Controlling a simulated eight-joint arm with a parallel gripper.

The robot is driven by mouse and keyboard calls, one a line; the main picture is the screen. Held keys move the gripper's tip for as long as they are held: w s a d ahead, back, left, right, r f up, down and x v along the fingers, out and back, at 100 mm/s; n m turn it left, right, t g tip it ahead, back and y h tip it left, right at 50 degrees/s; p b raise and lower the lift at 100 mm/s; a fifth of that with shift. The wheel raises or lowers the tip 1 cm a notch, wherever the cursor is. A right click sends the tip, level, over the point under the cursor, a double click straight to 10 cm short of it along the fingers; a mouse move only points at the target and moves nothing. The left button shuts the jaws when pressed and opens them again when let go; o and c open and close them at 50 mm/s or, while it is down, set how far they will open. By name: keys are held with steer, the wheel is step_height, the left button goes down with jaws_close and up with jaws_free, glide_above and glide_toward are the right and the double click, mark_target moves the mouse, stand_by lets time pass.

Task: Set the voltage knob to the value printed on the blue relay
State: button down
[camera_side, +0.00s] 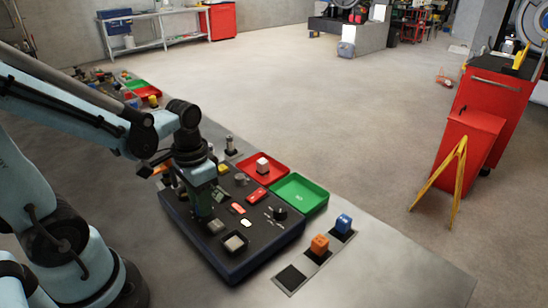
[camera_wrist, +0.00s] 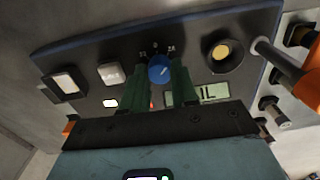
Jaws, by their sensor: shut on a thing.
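A blue knob (camera_wrist: 160,68) stands on the dark panel (camera_wrist: 75,55), with small printed marks around it in the wrist view. My gripper (camera_wrist: 161,77) has its green fingers on either side of this knob and is shut on it. In the side view my gripper (camera_side: 206,214) points down at the panel and hides the knob. The blue relay (camera_side: 343,223) sits on a dark square pad right of the panel. Any print on it is too small to read. An orange relay (camera_side: 319,244) sits beside it, nearer the camera.
A panel display (camera_wrist: 205,93) shows letters partly hidden by a finger. A red tray (camera_side: 278,176) holding a pale block and a green tray (camera_side: 316,194) lie behind the panel. An empty dark pad (camera_side: 290,278) is at the front. The table's right end is clear.

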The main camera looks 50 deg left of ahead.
steer(key=c, duration=0.9)
jaws_free()
steer(key=shift+o, duration=0.2)
steer(key=shift+r, duration=0.1)
step_height(320, 180, up, 12)
steer(key=w+d+f+t, duration=0.3)
steer(key=w+d+t, duration=0.1)
steer(key=t, duration=0.3)
steer(key=shift+w+d+f, duration=0.2)
steer(key=shift+w+f, duration=0.1)
